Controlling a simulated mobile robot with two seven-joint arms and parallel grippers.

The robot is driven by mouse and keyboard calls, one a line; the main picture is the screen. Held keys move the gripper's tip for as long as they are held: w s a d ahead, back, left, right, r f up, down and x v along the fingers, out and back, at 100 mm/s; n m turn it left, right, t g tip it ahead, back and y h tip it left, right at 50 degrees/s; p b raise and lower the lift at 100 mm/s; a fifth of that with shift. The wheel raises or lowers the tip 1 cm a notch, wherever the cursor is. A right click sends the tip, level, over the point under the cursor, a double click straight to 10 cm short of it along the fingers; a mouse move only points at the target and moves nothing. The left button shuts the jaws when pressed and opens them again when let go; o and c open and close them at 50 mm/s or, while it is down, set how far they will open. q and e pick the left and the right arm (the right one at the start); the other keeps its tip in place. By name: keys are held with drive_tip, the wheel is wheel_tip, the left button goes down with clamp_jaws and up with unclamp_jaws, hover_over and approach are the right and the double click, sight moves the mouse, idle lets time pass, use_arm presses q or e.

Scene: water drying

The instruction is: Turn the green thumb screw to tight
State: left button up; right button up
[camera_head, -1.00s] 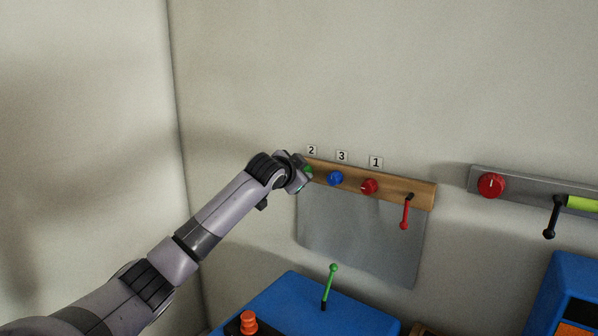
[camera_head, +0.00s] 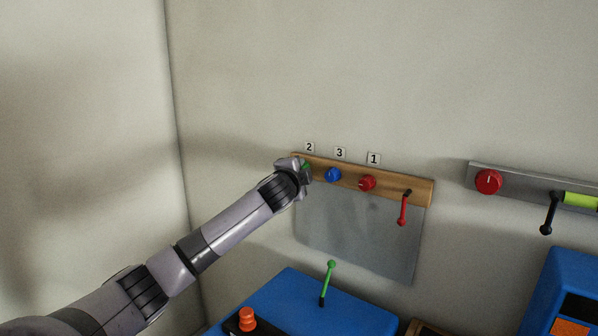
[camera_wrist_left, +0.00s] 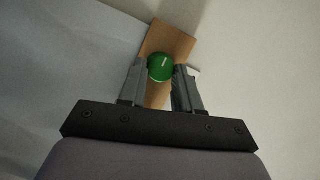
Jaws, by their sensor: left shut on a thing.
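The green thumb screw (camera_wrist_left: 160,68) sits on the left end of a wooden board on the wall, with a pale line on its face. In the head view only a sliver of it (camera_head: 306,166) shows beside my left gripper (camera_head: 305,170). In the left wrist view my left gripper (camera_wrist_left: 163,72) has one finger on each side of the screw and is shut on it. My right gripper is not in view.
The wooden board (camera_head: 420,192) also carries a blue knob (camera_head: 333,175), a red knob (camera_head: 367,183) and a red lever (camera_head: 403,208). A blue box (camera_head: 300,310) with a green lever (camera_head: 328,283) and an orange knob (camera_head: 247,319) stands below. A grey rail with a red dial (camera_head: 488,182) is to the right.

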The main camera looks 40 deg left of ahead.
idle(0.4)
use_arm(q)
drive_tip(key=o, duration=1.1)
drive_tip(key=shift+c, duration=0.2)
drive_tip(key=shift+s, duration=0.1)
drive_tip(key=b+v, duration=0.1)
drive_tip(key=v, duration=0.6)
drive_tip(key=shift+b, duration=0.35)
drive_tip(key=shift+d, duration=0.1)
